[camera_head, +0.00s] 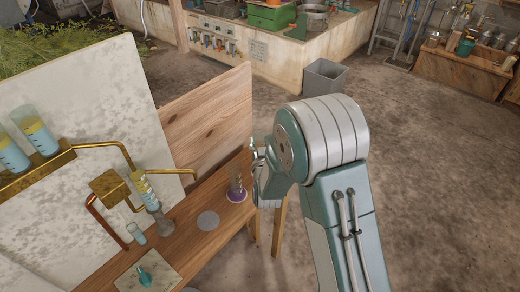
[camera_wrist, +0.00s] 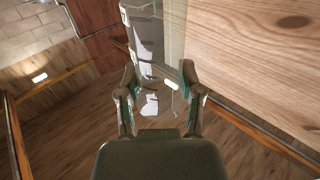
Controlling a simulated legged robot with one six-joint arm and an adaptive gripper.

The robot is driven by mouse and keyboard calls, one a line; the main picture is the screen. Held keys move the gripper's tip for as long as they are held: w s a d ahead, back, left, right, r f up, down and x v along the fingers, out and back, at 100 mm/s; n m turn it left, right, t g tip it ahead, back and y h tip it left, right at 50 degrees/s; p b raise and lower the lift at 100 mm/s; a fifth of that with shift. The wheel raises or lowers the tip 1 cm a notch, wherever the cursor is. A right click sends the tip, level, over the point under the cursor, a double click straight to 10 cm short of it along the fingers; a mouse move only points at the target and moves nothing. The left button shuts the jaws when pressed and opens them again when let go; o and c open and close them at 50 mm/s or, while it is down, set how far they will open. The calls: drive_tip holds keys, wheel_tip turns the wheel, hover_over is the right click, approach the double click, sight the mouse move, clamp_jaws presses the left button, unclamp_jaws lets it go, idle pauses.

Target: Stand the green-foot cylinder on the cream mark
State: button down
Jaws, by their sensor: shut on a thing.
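My gripper (camera_wrist: 158,82) is shut on a clear glass cylinder (camera_wrist: 148,32), which shows between and beyond its fingers in the wrist view. White markings show on the glass; its foot colour I cannot make out. In the head view my gripper (camera_head: 262,172) is largely hidden by my arm, at the right end of the bench. A pale grey-looking round mark (camera_head: 208,220) lies bare on the bench, left of my gripper. Another pale round patch (camera_head: 190,290) is cut off at the bottom edge. I cannot tell which is cream.
A purple-foot cylinder (camera_head: 237,194) stands on the bench close to my gripper. Left of the round mark are a grey-foot cylinder (camera_head: 163,224), brass pipes (camera_head: 110,187) and a small beaker (camera_head: 137,233). A teal object (camera_head: 145,277) sits on a pale slab. A wooden panel (camera_head: 205,120) rises behind.

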drive_tip(key=shift+w+d+f, duration=0.1)
drive_tip(key=shift+w+f, duration=0.05)
drive_tip(key=shift+f, duration=0.75)
drive_tip(key=shift+w+f, duration=0.1)
drive_tip(key=shift+f, duration=0.8)
drive_tip(key=shift+f, duration=0.1)
drive_tip(key=shift+c, duration=1.3)
unclamp_jaws()
